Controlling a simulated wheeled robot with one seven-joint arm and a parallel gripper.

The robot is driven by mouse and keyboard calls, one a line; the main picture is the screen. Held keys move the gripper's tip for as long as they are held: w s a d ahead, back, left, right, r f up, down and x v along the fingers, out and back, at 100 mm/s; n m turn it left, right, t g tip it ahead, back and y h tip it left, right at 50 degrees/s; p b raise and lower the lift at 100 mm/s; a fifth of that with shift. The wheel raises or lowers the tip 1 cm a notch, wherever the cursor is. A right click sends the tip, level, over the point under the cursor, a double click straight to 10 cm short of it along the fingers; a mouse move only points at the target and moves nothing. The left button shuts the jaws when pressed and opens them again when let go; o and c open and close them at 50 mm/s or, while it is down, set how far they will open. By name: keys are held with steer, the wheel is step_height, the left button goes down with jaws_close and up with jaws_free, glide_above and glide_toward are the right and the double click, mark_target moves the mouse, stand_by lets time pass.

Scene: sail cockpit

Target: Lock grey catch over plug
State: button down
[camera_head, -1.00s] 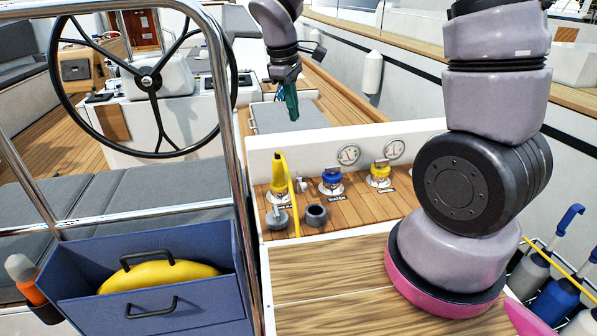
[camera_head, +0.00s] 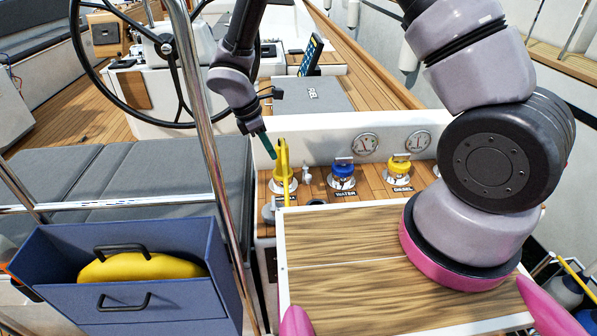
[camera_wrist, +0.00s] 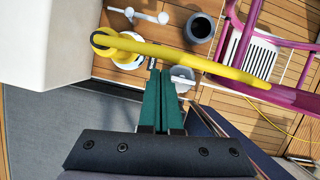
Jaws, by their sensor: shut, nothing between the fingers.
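My gripper (camera_head: 268,146) is shut and empty, its green fingers pointing down beside the yellow plug (camera_head: 283,160). In the wrist view my gripper (camera_wrist: 160,80) has its fingers together, with the tips just short of the yellow plug and cable (camera_wrist: 165,52). The plug stands in a round socket on the wooden ledge, and its cable hangs toward the front. A grey round part (camera_wrist: 182,78), possibly the catch or a cap, shows partly behind the fingertips in the wrist view. I cannot tell the catch's position.
A blue-capped fitting (camera_head: 343,172) and a yellow-capped fitting (camera_head: 399,165) stand to the right on the ledge. A dark round cup (camera_wrist: 200,27) is close to the plug. A steel rail (camera_head: 203,130) rises left of my arm. A blue box (camera_head: 130,297) holds a yellow object.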

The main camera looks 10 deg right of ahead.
steer(key=w+d+f, duration=0.1)
steer(key=d+f, duration=0.6)
steer(key=f, duration=0.2)
steer(key=shift+d+f, duration=0.2)
steer(key=shift+f, duration=0.1)
